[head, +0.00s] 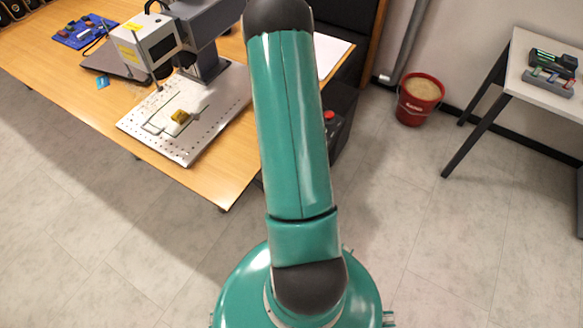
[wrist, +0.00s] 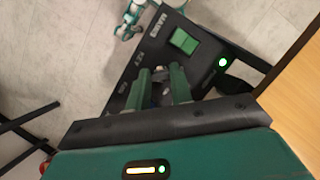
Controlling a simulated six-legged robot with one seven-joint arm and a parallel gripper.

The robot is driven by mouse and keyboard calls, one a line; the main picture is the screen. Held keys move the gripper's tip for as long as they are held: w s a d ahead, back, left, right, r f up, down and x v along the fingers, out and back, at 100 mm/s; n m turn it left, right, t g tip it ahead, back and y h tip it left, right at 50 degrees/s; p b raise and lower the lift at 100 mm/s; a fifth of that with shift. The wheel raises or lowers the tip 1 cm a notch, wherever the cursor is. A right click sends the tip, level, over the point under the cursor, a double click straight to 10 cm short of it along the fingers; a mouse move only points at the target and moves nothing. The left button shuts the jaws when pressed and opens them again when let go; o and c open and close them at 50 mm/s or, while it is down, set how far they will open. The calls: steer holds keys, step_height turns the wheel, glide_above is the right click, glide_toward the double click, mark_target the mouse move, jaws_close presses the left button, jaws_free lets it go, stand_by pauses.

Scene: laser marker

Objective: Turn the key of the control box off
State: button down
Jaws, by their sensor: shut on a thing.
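In the wrist view the black control box (wrist: 208,70) has a green rocker switch (wrist: 184,41) under the MAINS label and a lit green lamp (wrist: 223,62). My gripper (wrist: 164,75) is at the panel beside the KEY label, its two green fingers shut on the key. The key is mostly hidden between the fingers, so I cannot tell its exact angle. In the head view the dark box with a red button (head: 330,115) is partly hidden behind my arm, and my gripper does not show.
A wooden table (head: 215,180) at left bears the laser marker (head: 146,42) and its perforated metal plate (head: 180,152). A red sand bucket (head: 415,108) stands by the wall, with a small side table (head: 543,88) at right. The floor in front is clear.

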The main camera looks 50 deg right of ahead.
stand_by(0.4)
steer(key=c, duration=1.2)
jaws_free()
steer(key=shift+c, duration=0.2)
steer(key=shift+r, duration=0.1)
steer(key=v, duration=1.3)
steer(key=shift+r, duration=0.4)
